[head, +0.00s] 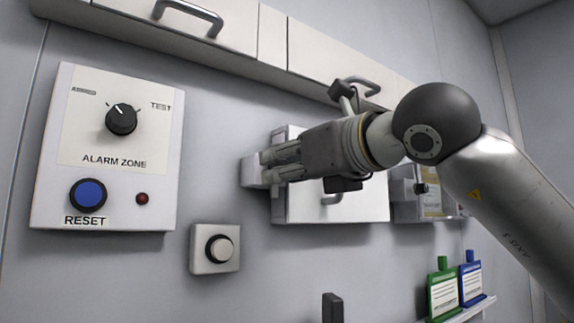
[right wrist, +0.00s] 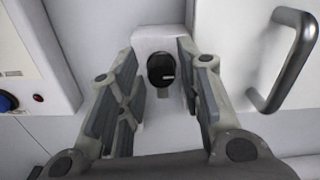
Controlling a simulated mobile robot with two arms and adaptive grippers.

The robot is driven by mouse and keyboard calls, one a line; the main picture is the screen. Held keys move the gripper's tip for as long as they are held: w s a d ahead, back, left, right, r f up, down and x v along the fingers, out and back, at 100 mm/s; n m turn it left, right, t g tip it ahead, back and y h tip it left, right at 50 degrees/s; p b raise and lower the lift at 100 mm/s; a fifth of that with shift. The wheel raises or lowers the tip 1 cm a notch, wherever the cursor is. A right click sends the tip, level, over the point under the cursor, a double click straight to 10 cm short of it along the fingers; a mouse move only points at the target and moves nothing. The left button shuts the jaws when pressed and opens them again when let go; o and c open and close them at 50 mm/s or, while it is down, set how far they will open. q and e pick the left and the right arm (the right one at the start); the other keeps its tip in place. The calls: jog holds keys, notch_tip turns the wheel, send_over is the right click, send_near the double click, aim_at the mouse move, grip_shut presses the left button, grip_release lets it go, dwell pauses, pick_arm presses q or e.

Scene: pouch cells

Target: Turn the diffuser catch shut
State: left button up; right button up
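The catch shows in the right wrist view as a dark round knob (right wrist: 161,70) with a short pale mark, on a pale block. In the head view that block (head: 249,171) is at the left edge of a white box with a handle (head: 350,207), and the knob is hidden behind my fingers. My right gripper (head: 267,168) reaches in from the right to the block. In the right wrist view its fingers (right wrist: 158,75) are apart, one on each side of the knob, with gaps visible. My left gripper is not in view.
An alarm panel (head: 75,190) with a dial and blue button is on the wall at left. A small box with a round knob (head: 219,248) is below. Handled cabinets (head: 235,30) run above. Green (head: 443,290) and blue (head: 470,280) pouches stand at lower right.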

grip_shut()
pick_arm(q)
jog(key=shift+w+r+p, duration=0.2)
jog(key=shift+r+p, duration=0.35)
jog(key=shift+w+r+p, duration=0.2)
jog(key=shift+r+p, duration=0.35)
pick_arm(e)
jog(key=n, duration=1.8)
jog(key=shift+f, duration=0.1)
jog(key=shift+o, duration=2)
grip_release()
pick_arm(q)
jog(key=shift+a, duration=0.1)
